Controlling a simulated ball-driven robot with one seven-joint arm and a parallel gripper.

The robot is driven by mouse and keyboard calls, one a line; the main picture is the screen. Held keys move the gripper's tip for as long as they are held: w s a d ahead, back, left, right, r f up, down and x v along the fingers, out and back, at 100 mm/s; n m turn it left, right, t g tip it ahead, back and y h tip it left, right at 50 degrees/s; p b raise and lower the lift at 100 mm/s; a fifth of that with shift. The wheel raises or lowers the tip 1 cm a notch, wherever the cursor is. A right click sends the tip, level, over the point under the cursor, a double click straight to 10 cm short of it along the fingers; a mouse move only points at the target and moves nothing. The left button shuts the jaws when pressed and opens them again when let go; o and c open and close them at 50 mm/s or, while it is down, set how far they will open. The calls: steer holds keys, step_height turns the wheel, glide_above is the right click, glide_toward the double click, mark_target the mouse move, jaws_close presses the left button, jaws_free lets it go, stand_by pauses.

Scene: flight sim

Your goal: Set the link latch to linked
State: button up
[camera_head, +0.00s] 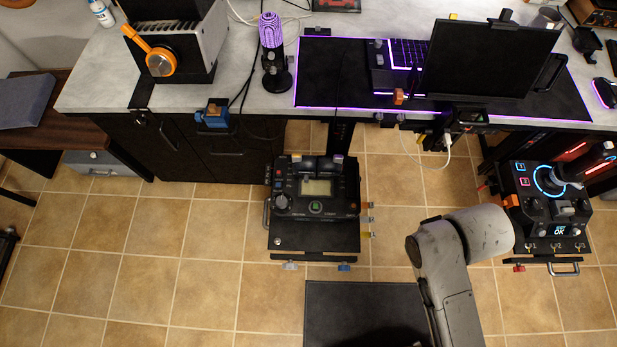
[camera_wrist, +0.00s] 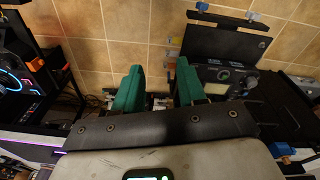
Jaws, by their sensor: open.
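I cannot tell which part is the link latch. The black console (camera_head: 316,205) in the middle of the head view has a small screen and knobs. A white lever (camera_head: 290,266) and a blue lever (camera_head: 344,267) sit under its front edge, and small yellow-tipped fittings (camera_head: 369,220) line its right side. In the wrist view the console's bare plate (camera_wrist: 225,42) is at upper right, with the white lever (camera_wrist: 202,6) and blue lever (camera_wrist: 252,14) at its edge. My gripper (camera_wrist: 158,88) has green fingers apart with nothing between them. It is outside the head view.
The joystick console (camera_head: 550,205) stands at right with a red lever (camera_head: 519,268) and handle (camera_head: 565,270) in front. The desk (camera_head: 240,108) carries a monitor (camera_head: 487,62), microphone (camera_head: 272,55) and grey box (camera_head: 200,45). A white cable hangs below it. The tiled floor at left is clear.

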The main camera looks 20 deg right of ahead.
steer(key=w+d+f+n+h+b, duration=0.2)
steer(key=w+f+n+h+b, duration=0.3)
steer(key=f, duration=0.3)
steer(key=n+t+b, duration=1.6)
steer(key=n+b, duration=0.1)
steer(key=n, duration=1.1)
glide_toward(306, 181)
steer(key=x, duration=0.4)
steer(key=b+x, duration=0.1)
steer(key=x, duration=0.3)
steer(key=shift+w+f, duration=0.2)
jaws_close()
steer(key=shift+d, duration=0.1)
